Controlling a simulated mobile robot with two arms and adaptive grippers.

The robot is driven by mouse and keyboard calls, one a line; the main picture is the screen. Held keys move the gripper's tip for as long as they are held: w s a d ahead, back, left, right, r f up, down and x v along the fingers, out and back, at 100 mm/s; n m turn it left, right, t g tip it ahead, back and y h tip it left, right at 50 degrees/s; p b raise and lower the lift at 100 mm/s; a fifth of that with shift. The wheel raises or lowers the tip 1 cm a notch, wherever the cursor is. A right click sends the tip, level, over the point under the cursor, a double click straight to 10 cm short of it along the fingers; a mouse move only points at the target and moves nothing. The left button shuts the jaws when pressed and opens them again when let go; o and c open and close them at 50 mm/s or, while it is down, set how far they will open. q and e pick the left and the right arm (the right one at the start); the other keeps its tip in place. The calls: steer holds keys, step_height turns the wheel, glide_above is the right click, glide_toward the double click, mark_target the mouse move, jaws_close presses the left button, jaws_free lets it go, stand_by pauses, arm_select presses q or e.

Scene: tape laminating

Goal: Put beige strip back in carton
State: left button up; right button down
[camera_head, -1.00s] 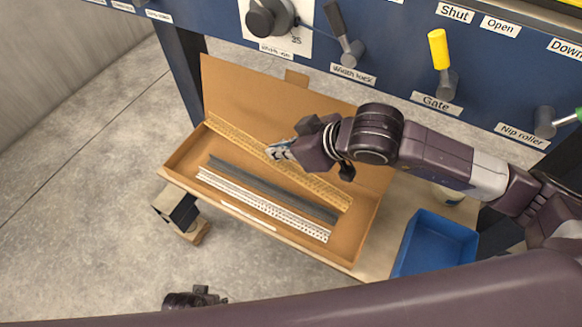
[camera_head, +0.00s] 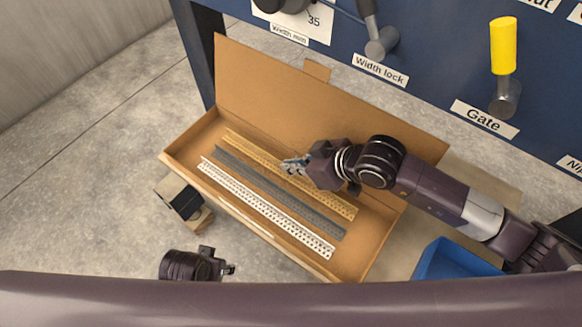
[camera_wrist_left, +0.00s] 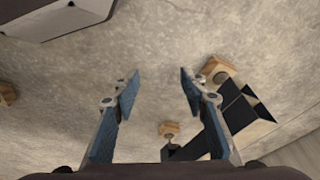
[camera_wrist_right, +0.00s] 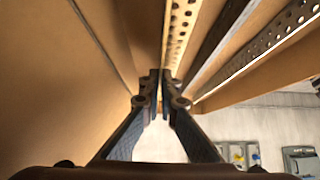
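The beige strip (camera_head: 325,197), long and perforated, lies lengthwise inside the open carton (camera_head: 181,157), along its back side. It also shows in the right wrist view (camera_wrist_right: 179,30), running up to the fingertips. My right gripper (camera_head: 290,166) is at the strip's middle. Its fingers (camera_wrist_right: 161,88) are nearly together, shut on the strip; they hide a small part of it. A dark grey strip (camera_head: 280,190) and a white perforated strip (camera_head: 262,207) lie in front of it. My left gripper (camera_head: 228,268) is outside the carton; its fingers (camera_wrist_left: 160,90) are apart and empty.
The carton's raised lid (camera_head: 270,90) stands behind the strips. A blue panel (camera_head: 430,95) with a yellow-handled gate lever (camera_head: 503,50) rises beyond. A blue bin (camera_head: 452,260) is at the right. A small block-like stand (camera_head: 182,200) is left of the carton's front.

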steer(key=shift+f, duration=0.65)
arm_select(q)
steer(key=shift+r, duration=0.35)
steer(key=shift+s, duration=0.1)
arm_select(e)
steer(key=shift+f, duration=0.1)
steer(key=c, duration=2.5)
jaws_free()
steer(key=shift+c, duration=0.2)
steer(key=o, duration=0.4)
arm_select(q)
steer(key=shift+r, duration=0.5)
steer(key=shift+f, duration=0.15)
